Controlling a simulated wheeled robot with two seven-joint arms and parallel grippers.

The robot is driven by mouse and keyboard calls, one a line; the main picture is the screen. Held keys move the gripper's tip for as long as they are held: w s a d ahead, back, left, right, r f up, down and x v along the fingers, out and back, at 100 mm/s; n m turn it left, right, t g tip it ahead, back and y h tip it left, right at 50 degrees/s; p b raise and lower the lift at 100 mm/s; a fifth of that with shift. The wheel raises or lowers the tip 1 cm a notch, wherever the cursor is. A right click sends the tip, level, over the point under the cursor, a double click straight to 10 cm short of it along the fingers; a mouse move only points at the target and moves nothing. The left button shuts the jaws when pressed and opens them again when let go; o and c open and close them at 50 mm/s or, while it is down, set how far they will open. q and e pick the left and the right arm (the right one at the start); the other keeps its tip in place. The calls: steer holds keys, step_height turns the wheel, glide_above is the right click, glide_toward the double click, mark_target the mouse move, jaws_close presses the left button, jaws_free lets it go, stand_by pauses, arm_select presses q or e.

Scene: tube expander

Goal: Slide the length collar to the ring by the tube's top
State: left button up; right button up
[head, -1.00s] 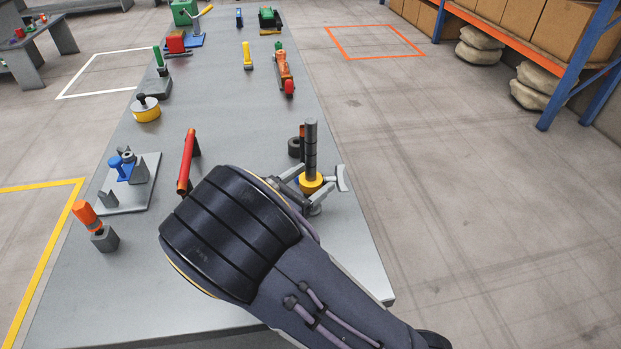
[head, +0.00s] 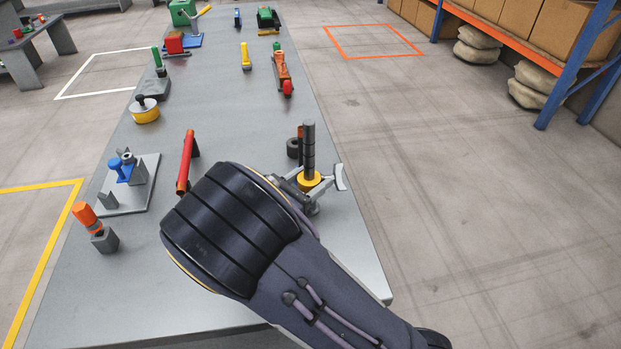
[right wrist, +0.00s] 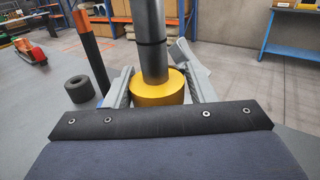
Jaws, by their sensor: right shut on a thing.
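A dark upright tube (head: 309,140) with thin black rings around it stands near the right edge of the bench. The yellow length collar (head: 309,181) sits around its lower part, well below the top. My right gripper (head: 303,186) is shut on the collar from the near side, partly hidden behind my forearm. In the right wrist view the collar (right wrist: 158,88) lies between the two grey fingers, with the tube (right wrist: 152,40) passing up through it. One black ring shows on the tube above the collar there; the tube's top is out of that view. My left gripper is not in view.
A black cylinder (head: 293,148) and a dark rod with an orange top (right wrist: 92,50) stand close behind the tube. A grey plate with blue parts (head: 130,190) lies farther left. The air above the collar is clear.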

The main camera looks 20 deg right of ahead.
mark_target(305, 159)
steer(key=r+p, duration=0.6)
steer(key=r, duration=0.1)
steer(key=shift+w+a, duration=0.15)
steer(key=shift+w, duration=0.05)
steer(key=shift+f, duration=0.15)
steer(key=o, duration=1)
steer(key=shift+c, duration=0.2)
steer(key=o, duration=0.3)
steer(key=shift+f, duration=0.1)
steer(key=b+v, duration=0.1)
steer(key=v, duration=0.7)
